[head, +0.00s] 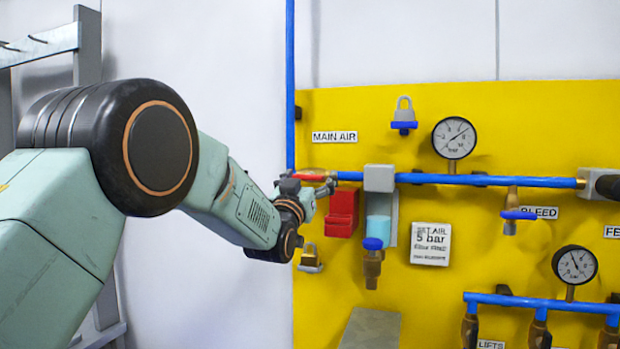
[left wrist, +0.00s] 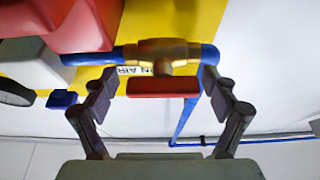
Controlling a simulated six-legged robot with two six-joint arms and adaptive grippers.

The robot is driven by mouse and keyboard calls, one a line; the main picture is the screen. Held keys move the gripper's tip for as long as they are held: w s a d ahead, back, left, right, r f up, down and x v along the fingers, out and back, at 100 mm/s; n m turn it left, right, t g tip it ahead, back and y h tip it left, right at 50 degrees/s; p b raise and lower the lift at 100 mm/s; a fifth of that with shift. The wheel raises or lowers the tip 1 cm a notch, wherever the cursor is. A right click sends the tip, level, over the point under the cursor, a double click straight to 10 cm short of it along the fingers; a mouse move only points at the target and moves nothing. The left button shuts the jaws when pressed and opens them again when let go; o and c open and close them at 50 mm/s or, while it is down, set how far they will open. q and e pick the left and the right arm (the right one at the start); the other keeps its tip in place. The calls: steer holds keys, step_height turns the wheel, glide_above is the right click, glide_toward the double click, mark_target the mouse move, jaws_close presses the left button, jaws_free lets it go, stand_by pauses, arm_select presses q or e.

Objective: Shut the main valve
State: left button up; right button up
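The main valve shows below the MAIN AIR label, on the blue pipe, as a brass body with a red handle (head: 313,177). In the left wrist view its brass body (left wrist: 163,52) sits on the pipe and the red handle (left wrist: 162,88) lies parallel to the pipe. My left gripper (head: 310,190) is at the valve and partly covers it in the head view. In the left wrist view its two fingers (left wrist: 158,78) stand wide apart, one on each side of the red handle, with gaps to it. My right gripper is in neither view.
A red box (head: 342,212) hangs just below the pipe, close to the gripper. A grey filter unit (head: 379,178) is to its right. Padlocks, gauges (head: 454,138) and a bleed valve (head: 518,214) are on the yellow panel (head: 360,105).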

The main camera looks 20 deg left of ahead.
arm_select(q)
steer(key=shift+c, duration=0.7)
steer(key=shift+s+a+r, duration=0.1)
steer(key=shift+s+a, duration=0.05)
steer(key=shift+a, duration=0.05)
steer(key=c, duration=0.5)
steer(key=shift+d, duration=0.1)
steer(key=c, duration=0.3)
